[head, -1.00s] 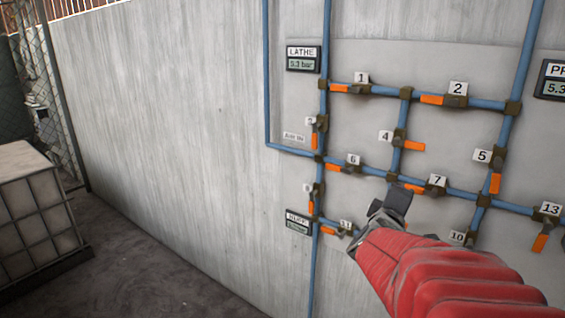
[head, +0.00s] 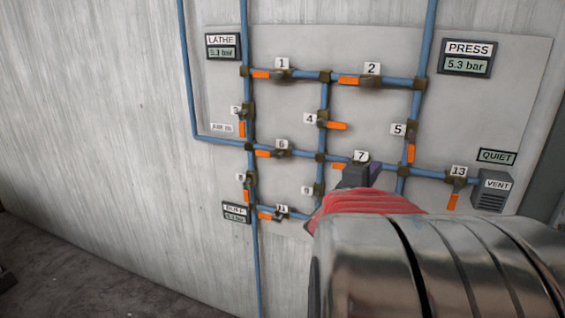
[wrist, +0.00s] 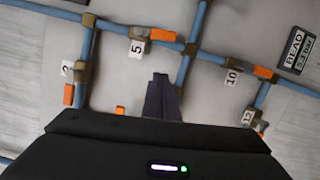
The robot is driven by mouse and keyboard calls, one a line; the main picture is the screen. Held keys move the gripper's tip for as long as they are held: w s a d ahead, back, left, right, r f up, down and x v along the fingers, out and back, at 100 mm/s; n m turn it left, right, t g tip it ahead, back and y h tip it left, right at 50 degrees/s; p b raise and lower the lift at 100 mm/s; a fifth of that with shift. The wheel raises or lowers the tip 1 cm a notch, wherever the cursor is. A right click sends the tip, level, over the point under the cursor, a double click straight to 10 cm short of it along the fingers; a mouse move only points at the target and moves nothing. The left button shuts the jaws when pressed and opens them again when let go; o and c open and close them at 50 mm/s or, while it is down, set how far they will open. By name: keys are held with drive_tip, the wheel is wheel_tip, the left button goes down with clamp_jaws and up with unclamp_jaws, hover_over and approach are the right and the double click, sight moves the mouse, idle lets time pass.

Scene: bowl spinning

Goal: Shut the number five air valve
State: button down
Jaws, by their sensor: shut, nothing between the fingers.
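The number five valve shows its white label (head: 398,129) on the right vertical blue pipe in the head view. Its orange handle (head: 411,153) hangs down along the pipe, in line with it. In the wrist view the 5 label (wrist: 137,47) and the orange handle (wrist: 162,35) are near the top, beyond my fingertips. My gripper (head: 362,174) is shut and empty, below and left of valve 5 in the head view, over the number 7 valve area. In the wrist view my gripper's fingers (wrist: 161,80) are together and apart from the handle.
Valve 2 (head: 371,82), valve 4 (head: 323,118) and valve 7 (head: 340,166) surround it. Valve 4's handle points across its pipe, as does valve 13's (head: 453,201). A PRESS gauge (head: 467,58) reads 5.3 bar. My arm hides the panel's lower part.

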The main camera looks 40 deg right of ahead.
sight(411, 153)
drive_tip(key=s+d, duration=0.1)
drive_tip(key=d, duration=0.9)
drive_tip(key=shift+s+r, duration=0.35)
drive_tip(key=shift+r, duration=0.1)
drive_tip(key=shift+d, duration=0.1)
